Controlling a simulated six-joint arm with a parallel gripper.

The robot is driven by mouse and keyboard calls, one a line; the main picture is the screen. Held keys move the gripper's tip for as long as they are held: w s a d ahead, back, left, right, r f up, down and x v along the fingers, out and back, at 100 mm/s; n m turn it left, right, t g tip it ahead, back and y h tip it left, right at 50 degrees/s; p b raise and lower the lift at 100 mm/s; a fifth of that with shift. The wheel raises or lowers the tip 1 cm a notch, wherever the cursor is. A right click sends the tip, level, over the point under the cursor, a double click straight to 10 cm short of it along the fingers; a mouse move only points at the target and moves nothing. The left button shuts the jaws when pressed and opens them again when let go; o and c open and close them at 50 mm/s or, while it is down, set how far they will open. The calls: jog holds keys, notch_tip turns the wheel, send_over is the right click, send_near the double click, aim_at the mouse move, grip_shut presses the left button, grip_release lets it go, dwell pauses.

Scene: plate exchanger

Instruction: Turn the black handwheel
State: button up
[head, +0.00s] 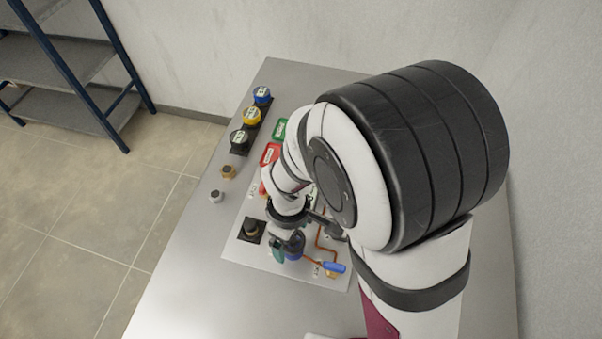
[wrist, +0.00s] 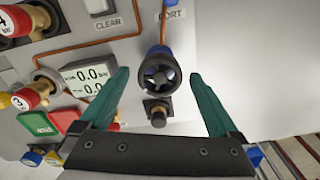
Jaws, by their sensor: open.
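The black handwheel (wrist: 159,73) is a round spoked wheel on a blue valve body, on a thin copper pipe, in the wrist view. My gripper (wrist: 158,76) has two teal fingers spread wide, one on each side of the wheel. There is a visible gap between each finger and the rim, and nothing is held. In the head view my gripper (head: 287,249) is low over the panel, with a dark blue part between the fingers. The wheel itself is mostly hidden there by my wrist.
A black knob on a square base (wrist: 156,112) sits just beside the wheel. A gauge display (wrist: 90,79), red-capped valves (wrist: 28,97) and green and red buttons (wrist: 38,124) lie left. A blue-handled lever (head: 333,267) is close to my gripper.

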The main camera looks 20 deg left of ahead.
jog(key=c, duration=1.4)
jog(key=shift+m, duration=0.3)
jog(key=m, duration=0.3)
jog(key=shift+m, duration=0.4)
jog(key=m, duration=0.9)
jog(key=shift+w+d, duration=0.1)
jog(key=m, duration=0.4)
jog(key=shift+m, duration=0.6)
